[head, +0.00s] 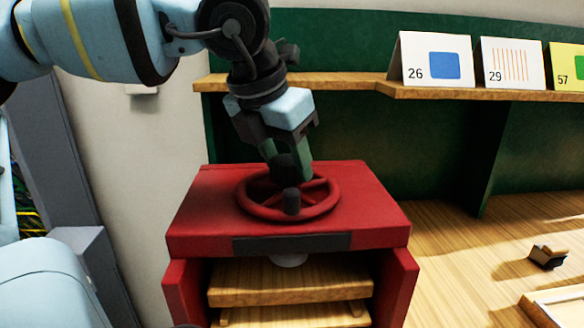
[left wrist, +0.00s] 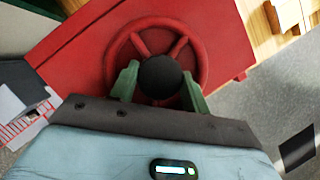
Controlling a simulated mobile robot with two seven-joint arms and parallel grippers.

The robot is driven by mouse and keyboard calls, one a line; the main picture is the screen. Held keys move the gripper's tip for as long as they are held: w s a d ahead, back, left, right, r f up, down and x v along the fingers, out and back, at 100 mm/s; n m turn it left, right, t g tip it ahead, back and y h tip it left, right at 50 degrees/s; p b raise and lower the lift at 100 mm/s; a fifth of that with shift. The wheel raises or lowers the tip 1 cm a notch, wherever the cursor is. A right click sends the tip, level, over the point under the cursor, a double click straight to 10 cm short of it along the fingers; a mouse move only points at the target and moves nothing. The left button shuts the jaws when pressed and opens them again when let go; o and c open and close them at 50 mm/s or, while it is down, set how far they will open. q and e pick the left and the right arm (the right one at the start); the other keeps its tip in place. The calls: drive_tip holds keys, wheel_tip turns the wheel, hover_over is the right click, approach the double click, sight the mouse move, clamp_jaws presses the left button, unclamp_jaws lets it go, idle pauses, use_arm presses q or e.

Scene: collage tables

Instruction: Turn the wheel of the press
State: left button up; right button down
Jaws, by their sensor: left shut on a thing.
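The red press (head: 200,215) stands on the wooden table in the head view. The fingers partly hide the wheel's far side, and I cannot tell how the knob joins the wheel. My right gripper is not in view.
Wooden boards (head: 290,280) sit inside the press under a pale round foot. A shelf (head: 500,95) with numbered cards runs behind, right of my arm. A small dark and wooden block (head: 547,257) and a tray corner lie at right. The table between is clear.

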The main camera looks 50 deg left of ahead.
use_arm(q)
drive_tip(key=o, duration=1.4)
drive_tip(key=shift+c, duration=0.2)
drive_tip(key=v, duration=0.8)
drive_tip(key=shift+f, duration=0.1)
